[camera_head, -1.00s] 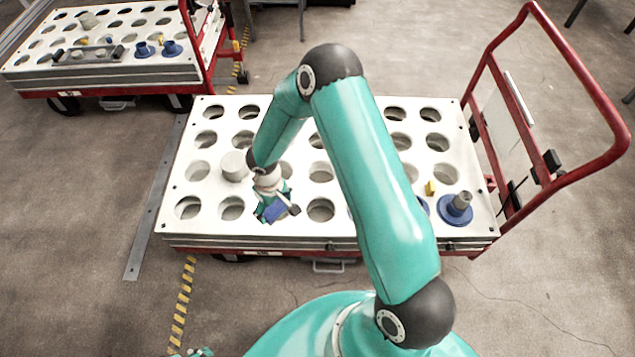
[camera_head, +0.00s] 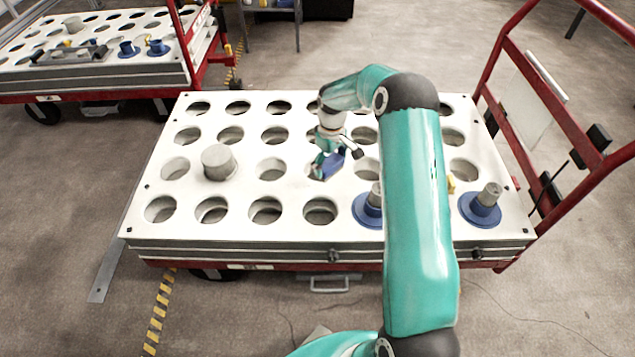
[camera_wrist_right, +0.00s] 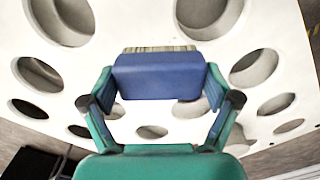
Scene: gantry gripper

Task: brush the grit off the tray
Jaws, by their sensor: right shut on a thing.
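The tray (camera_head: 240,190) is a white plate with rows of round holes, lying on a red cart; its surface also fills much of the right wrist view (camera_wrist_right: 135,20). My right gripper (camera_head: 326,160) is shut on a blue brush (camera_wrist_right: 160,78), with pale bristles at its far edge. I cannot tell whether the bristles touch the plate. I cannot make out any grit at this size. My left gripper is out of view.
A grey cylinder (camera_head: 219,163) stands on the tray at left. Blue flanged pieces with grey posts (camera_head: 481,205) and a small yellow piece (camera_head: 451,185) are at right. The red cart handle (camera_head: 560,200) rises at right. Another loaded cart (camera_head: 100,75) stands behind left.

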